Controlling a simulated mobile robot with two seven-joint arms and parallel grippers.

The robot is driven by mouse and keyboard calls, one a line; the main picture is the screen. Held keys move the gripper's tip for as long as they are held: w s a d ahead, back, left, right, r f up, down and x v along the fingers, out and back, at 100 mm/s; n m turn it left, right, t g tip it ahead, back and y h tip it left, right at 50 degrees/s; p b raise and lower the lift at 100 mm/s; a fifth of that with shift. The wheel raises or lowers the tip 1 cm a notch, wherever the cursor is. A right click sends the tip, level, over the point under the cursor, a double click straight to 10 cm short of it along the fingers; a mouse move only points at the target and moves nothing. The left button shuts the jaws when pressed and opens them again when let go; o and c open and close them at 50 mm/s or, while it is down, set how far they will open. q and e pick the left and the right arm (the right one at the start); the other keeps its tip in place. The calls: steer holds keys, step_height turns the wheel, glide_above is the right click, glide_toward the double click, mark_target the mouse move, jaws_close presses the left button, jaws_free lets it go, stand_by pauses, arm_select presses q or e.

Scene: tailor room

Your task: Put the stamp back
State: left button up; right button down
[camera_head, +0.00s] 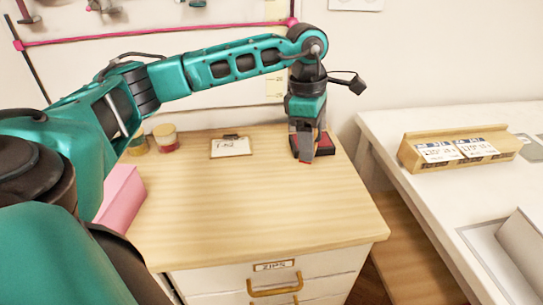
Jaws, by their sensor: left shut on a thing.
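My left gripper (306,150) points down at the back right of the wooden cabinet top (255,205). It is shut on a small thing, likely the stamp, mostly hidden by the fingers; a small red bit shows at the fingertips. A dark, low pad or case (326,151) with a red inside sits right behind and beside the fingers. I cannot tell whether the held thing touches it. My right gripper is not in view.
A small clipboard card (231,147) lies left of the gripper. Round jars (165,139) and a pink box (121,194) stand farther left. A white table (440,195) with a wooden card holder (413,160) is at right. The cabinet top's front is clear.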

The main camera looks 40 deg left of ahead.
arm_select(q)
steer(key=w+a+r+n+y+b, duration=0.2)
steer(key=a+n, duration=1.1)
steer(key=n, duration=1)
steer(key=shift+t, duration=0.3)
step_height(320, 180, down, 10)
steer(key=shift+w+r, duration=0.15)
steer(key=shift+r, duration=0.1)
steer(key=shift+f+y, duration=0.15)
steer(key=shift+y, duration=0.15)
